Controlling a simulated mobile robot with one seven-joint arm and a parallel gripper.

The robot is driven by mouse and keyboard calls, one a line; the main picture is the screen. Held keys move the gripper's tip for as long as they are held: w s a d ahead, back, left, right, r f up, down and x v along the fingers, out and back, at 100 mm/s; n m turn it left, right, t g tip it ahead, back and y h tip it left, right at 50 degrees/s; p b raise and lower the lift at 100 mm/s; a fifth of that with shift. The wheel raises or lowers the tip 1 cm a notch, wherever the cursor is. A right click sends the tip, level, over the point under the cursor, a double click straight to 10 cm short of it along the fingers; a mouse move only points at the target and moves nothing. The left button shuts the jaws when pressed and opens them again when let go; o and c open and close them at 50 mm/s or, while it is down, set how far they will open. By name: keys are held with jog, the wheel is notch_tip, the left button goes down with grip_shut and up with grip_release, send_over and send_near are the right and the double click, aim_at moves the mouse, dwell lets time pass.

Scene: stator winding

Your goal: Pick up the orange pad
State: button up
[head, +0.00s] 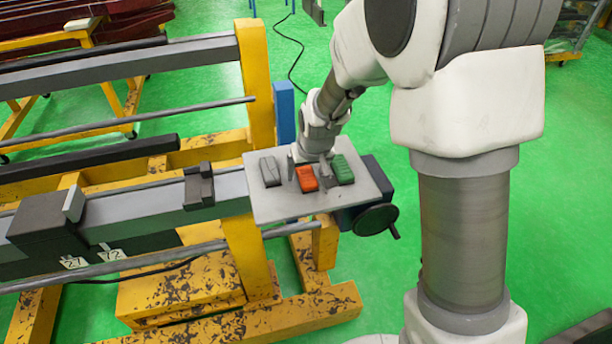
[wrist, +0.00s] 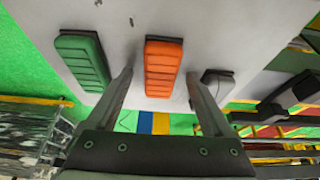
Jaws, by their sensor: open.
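The orange pad (head: 307,179) lies on a light grey plate (head: 285,208), between a grey pad (head: 270,171) on its left and a green pad (head: 343,169) on its right. My gripper (head: 311,172) is right at the orange pad in the head view, partly hiding its far end. In the wrist view my gripper (wrist: 158,88) is open, with one finger on each side of the orange pad (wrist: 162,68). The green pad (wrist: 83,60) is outside the left finger. The grey pad (wrist: 218,80) is partly hidden by the right finger.
The plate sits on the end of a grey rail on a yellow frame (head: 247,260). A black handwheel (head: 374,219) sticks out beside the plate. A dark grey block (head: 199,186) stands on the rail to the left. Green floor (head: 385,280) is open at the right.

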grip_shut()
dwell(0.5)
jog(key=shift+r, duration=0.15)
